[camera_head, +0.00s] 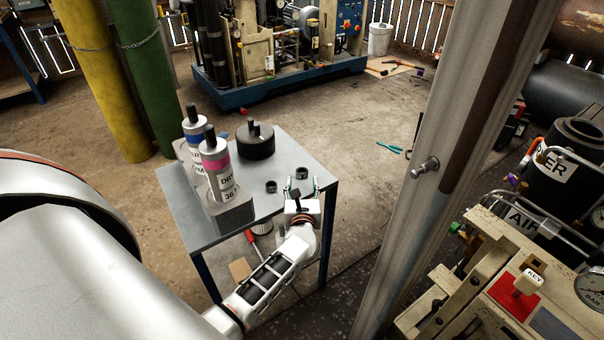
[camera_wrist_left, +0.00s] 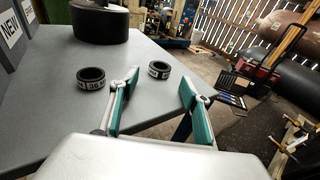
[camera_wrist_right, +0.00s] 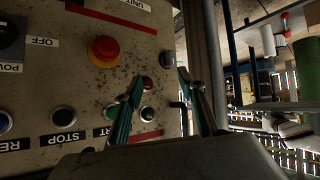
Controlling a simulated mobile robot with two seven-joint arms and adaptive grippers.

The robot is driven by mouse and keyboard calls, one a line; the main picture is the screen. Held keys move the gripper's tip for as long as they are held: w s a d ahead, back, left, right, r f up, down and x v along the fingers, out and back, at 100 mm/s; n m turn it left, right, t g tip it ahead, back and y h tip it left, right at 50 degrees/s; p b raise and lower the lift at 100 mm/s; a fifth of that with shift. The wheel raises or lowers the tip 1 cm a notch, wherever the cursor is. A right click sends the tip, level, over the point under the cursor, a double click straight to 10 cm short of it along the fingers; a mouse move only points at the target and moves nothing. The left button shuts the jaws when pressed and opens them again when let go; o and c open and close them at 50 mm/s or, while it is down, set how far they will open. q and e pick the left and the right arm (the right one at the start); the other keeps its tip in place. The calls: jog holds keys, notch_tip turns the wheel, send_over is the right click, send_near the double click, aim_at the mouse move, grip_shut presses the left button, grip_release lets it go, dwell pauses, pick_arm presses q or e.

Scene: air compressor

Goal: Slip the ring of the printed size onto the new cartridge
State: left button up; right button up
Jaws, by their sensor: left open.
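A grey cartridge with a pink band, printed with a partly legible "36" (camera_head: 218,170), stands upright in a grey block on the small table (camera_head: 290,150). A blue-banded cartridge (camera_head: 192,130) stands behind it. Two dark rings lie flat on the table: the left ring (camera_head: 271,187), with "36" on its white label in the left wrist view (camera_wrist_left: 91,80), and the right ring (camera_head: 302,173), its print hard to read (camera_wrist_left: 159,71). My left gripper (camera_head: 301,186) is open and empty, its fingers pointing towards the right ring. My right gripper (camera_wrist_right: 160,82) has its fingers apart before a button panel.
A round black part (camera_head: 256,142) stands at the table's back. A block labelled "NEW" (camera_wrist_left: 10,32) is at the left in the left wrist view. A metal post (camera_head: 440,150) rises right of the table. The button panel (camera_wrist_right: 85,85) is close to my right gripper.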

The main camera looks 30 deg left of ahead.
aim_at(302, 168)
pick_arm(q)
jog(key=x, duration=0.3)
jog(key=shift+w+a+r, duration=0.25)
jog(key=shift+r, duration=0.1)
jog(key=shift+w+a+f, duration=0.15)
jog(key=shift+w+a, duration=0.15)
jog(key=shift+w, duration=0.25)
jog(key=c, duration=0.9)
